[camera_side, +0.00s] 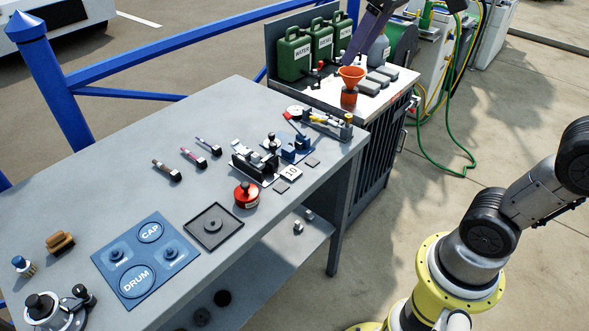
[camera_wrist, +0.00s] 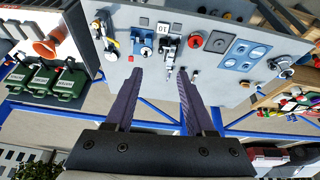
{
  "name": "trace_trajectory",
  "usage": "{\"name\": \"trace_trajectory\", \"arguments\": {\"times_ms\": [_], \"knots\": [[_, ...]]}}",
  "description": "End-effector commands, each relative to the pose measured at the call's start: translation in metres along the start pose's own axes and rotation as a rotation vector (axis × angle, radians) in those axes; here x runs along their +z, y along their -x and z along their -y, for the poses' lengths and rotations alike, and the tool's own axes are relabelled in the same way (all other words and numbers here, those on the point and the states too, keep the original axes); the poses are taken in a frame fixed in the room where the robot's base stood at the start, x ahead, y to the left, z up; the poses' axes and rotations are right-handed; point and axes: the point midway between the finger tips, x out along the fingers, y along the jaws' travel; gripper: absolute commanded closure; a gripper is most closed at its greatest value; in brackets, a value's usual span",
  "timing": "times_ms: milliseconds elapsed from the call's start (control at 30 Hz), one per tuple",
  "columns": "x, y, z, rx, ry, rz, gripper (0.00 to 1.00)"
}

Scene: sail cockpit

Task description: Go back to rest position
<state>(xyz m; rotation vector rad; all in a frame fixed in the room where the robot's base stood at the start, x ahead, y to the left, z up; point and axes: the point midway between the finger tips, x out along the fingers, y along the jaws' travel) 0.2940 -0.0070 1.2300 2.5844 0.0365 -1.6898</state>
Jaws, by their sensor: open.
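My gripper (camera_wrist: 160,72) shows in the wrist view as two long purple fingers, spread apart with nothing between them. Most of the wrist and the rest of the gripper are out of the side view.
The bench holds a red round part (camera_side: 246,195), a black square tray (camera_side: 214,226), a blue DRUM and CAP mat (camera_side: 180,262) and small tools. An orange funnel (camera_side: 351,73) and green cans (camera_side: 294,55) stand on the cabinet. Blue railing (camera_side: 200,47) runs behind.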

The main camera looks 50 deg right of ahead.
Motion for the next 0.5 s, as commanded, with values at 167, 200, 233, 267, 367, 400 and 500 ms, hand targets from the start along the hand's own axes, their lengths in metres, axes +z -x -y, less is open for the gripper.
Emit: {"name": "trace_trajectory", "arguments": {"times_ms": [167, 200, 233, 267, 367, 400, 500], "knots": [[0.08, -0.006, 0.01, -0.002, -0.008, -0.059, 0.45], [0.096, -0.011, 0.011, -0.003, -0.011, -0.069, 0.45], [0.108, -0.016, 0.013, -0.004, -0.014, -0.074, 0.45], [0.119, -0.022, 0.013, -0.004, -0.016, -0.078, 0.45], [0.15, -0.042, 0.016, -0.006, -0.026, -0.083, 0.45], [0.16, -0.05, 0.017, -0.006, -0.031, -0.08, 0.45], [0.175, -0.067, 0.018, -0.008, -0.041, -0.06, 0.45]]}}
